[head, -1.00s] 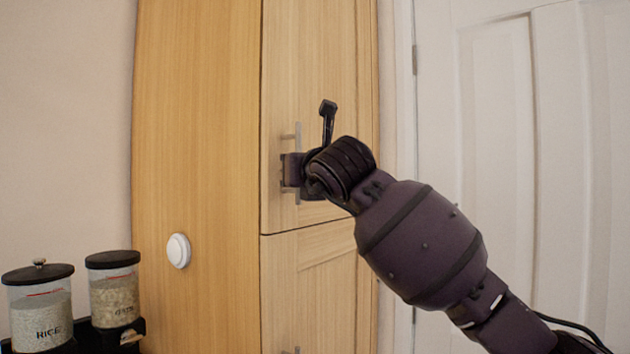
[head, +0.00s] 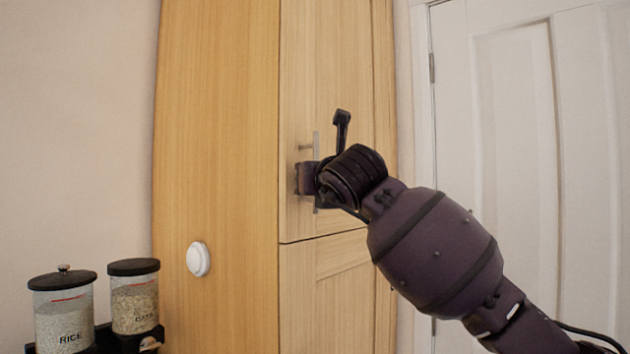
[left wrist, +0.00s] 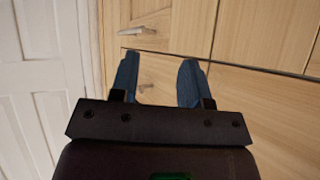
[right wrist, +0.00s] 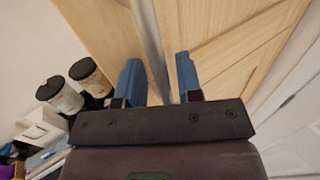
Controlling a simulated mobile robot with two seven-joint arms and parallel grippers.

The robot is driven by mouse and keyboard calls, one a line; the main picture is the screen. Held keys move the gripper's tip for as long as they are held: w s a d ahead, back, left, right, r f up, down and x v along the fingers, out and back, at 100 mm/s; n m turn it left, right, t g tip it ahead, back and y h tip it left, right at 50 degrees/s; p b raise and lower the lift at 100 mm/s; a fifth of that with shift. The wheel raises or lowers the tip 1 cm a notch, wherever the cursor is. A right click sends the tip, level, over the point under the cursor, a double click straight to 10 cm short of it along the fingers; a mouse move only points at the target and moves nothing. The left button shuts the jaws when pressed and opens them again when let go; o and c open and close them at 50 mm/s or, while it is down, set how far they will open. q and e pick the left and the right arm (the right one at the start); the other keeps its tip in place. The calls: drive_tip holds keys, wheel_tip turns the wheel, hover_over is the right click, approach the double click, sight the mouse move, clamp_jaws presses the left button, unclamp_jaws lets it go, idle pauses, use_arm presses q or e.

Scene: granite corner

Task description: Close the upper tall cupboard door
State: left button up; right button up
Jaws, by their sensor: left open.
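The upper tall cupboard door (head: 345,80) is light wood and looks flush, or nearly flush, with the cupboard front. Its vertical metal bar handle (head: 316,145) is partly hidden behind my right gripper (head: 308,178). In the right wrist view, the bar (right wrist: 150,45) runs between the two blue fingers of my right gripper (right wrist: 158,80), which are apart with gaps beside the bar. My left gripper (left wrist: 157,80) shows only in the left wrist view. It is open and empty, facing wood fronts with a metal handle (left wrist: 137,32) beyond its fingers.
A lower cupboard door (head: 335,300) is beneath the seam. A round white knob-like fitting (head: 198,259) is on the wood side panel. Rice (head: 64,315) and oats (head: 134,300) dispensers stand at lower left. A white panelled door (head: 520,130) stands at the right.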

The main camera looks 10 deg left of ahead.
drive_tip(key=shift+a, duration=0.1)
drive_tip(key=v, duration=1.1)
drive_tip(key=shift+r, duration=0.1)
idle(0.5)
